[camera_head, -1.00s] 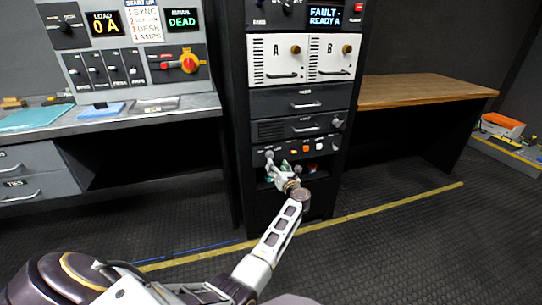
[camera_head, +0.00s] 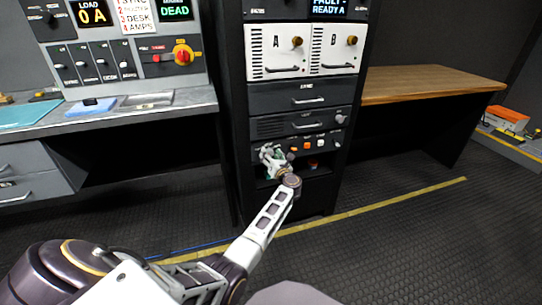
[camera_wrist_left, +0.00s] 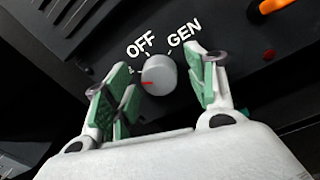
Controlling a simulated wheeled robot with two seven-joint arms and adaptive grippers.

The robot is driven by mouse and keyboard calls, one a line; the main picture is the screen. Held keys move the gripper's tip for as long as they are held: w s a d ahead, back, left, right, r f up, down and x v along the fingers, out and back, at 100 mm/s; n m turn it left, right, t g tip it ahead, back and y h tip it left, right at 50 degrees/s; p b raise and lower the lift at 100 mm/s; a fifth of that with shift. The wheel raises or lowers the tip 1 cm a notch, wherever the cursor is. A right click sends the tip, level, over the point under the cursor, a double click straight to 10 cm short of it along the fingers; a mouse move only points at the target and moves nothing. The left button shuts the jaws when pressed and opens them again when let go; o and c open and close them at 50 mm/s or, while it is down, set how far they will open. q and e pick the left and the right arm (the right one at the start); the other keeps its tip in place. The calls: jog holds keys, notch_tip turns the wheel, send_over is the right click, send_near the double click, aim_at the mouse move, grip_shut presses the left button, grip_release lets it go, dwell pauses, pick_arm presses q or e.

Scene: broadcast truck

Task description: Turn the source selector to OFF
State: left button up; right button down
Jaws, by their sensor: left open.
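The source selector (camera_wrist_left: 160,75) is a round grey knob with a red pointer mark, on a black panel in the left wrist view. The labels OFF (camera_wrist_left: 141,46) and GEN (camera_wrist_left: 184,36) are printed above it. The red mark points to the left, away from both labels; any label there is hidden behind a finger. My left gripper (camera_wrist_left: 165,82) is open, its green-padded fingers on either side of the knob. I cannot tell whether they touch it. In the head view my left gripper (camera_head: 272,157) covers the knob at the panel's left end. My right gripper is not in view.
The black equipment rack (camera_head: 234,120) holds modules A and B (camera_head: 334,62) above. Orange buttons (camera_wrist_left: 275,6) sit right of the selector. A grey desk (camera_head: 190,98) stands left and a wooden bench (camera_head: 430,84) right.

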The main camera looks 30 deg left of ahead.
pick_arm(q)
jog(key=shift+c, duration=0.5)
jog(key=c, duration=0.9)
jog(key=shift+c, duration=0.2)
